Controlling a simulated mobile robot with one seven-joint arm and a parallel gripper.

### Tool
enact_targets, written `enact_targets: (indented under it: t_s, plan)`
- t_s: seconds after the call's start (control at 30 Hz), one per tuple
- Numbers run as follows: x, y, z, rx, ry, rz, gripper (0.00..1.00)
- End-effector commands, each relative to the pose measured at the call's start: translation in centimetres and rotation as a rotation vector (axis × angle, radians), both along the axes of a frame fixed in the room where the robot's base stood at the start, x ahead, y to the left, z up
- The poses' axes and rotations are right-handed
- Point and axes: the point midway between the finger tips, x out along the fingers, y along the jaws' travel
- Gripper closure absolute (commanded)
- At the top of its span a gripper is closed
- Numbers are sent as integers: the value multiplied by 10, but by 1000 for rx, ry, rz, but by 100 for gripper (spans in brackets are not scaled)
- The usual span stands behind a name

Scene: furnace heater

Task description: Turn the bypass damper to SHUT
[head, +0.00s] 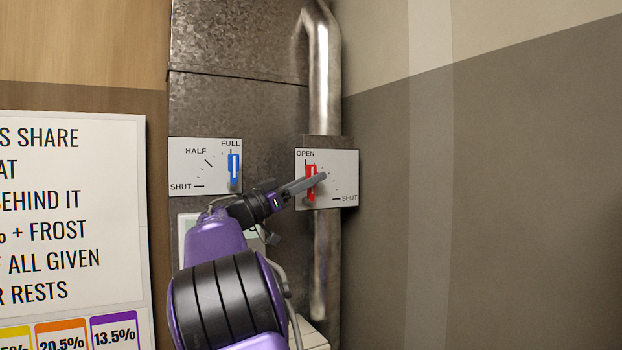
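The bypass damper's red lever (310,170) is on a white plate (345,163) fixed to the narrow metal pipe. The plate reads OPEN at upper left and SHUT at lower right. The lever stands upright, pointing to OPEN. My gripper (322,177) reaches in from the lower left, and its grey fingers cross in front of the lever's middle, tips just right of it. They hide part of the lever. I cannot tell whether they touch it, or whether they are open or shut.
A second plate (205,148) to the left has a blue lever (234,168) upright at FULL, with HALF and SHUT marks. A printed sign (65,215) hangs at far left. The grey wall (480,200) on the right is bare.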

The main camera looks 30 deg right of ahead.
Motion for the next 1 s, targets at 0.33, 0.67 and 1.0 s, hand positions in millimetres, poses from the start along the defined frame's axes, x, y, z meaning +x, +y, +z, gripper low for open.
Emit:
enact_targets:
  t_s: [0.33, 0.67, 1.0]
  plan:
    - [0, 0, 0, 0, 0, 0, 96]
    - [0, 0, 0, 0, 0, 1, 100]
    - [0, 0, 0, 0, 0, 1, 100]
